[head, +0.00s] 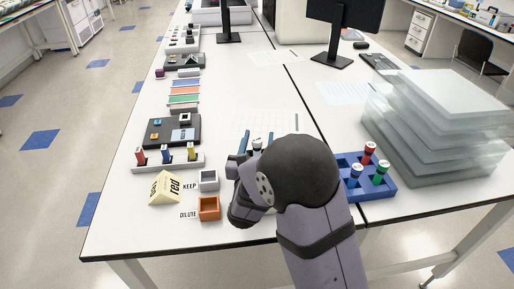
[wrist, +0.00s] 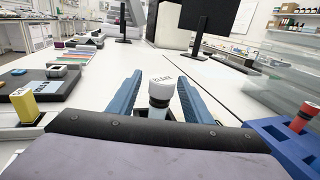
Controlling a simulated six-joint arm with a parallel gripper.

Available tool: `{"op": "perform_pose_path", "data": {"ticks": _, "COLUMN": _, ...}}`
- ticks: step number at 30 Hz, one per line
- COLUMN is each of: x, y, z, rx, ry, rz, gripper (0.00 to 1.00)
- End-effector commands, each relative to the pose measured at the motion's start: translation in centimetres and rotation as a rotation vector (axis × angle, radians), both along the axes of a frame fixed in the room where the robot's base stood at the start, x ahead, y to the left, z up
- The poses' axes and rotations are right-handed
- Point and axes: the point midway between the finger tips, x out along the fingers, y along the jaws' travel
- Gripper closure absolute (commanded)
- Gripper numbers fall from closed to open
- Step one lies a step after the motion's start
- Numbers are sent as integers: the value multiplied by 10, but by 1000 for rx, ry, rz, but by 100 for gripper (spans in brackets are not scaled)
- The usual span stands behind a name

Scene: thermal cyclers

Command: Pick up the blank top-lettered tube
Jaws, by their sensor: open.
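A tube with a white lettered cap (wrist: 160,88) stands upright between the two blue fingers of my gripper (wrist: 160,80) in the wrist view. The cap's letters are too small to read surely. A gap shows on each side of the cap, so the fingers are open around the tube and apart from it. The tube's lower body is hidden behind my gripper's body. In the head view my arm hides most of my gripper (head: 257,142), and only the fingertips and part of the cap show.
On the left are a white strip (head: 180,164) of tubes, a yellow "red" sign (head: 165,188), a grey KEEP box (head: 209,180) and an orange DILUTE box (head: 209,208).

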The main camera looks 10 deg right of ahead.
Motion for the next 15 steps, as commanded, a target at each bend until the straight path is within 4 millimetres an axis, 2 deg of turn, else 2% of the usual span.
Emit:
{"op": "perform_pose_path", "data": {"ticks": 4, "x": 12, "y": -4, "z": 1, "rx": 1, "ry": -1, "rz": -1, "gripper": 55}}
{"op": "perform_pose_path", "data": {"ticks": 12, "x": 14, "y": -4, "z": 0, "rx": 1, "ry": -1, "rz": 0, "gripper": 55}}
{"op": "perform_pose_path", "data": {"ticks": 13, "x": 14, "y": -4, "z": 0, "rx": 1, "ry": -1, "rz": 0, "gripper": 59}}
{"op": "perform_pose_path", "data": {"ticks": 15, "x": 14, "y": -4, "z": 0, "rx": 1, "ry": -1, "rz": 0, "gripper": 76}}
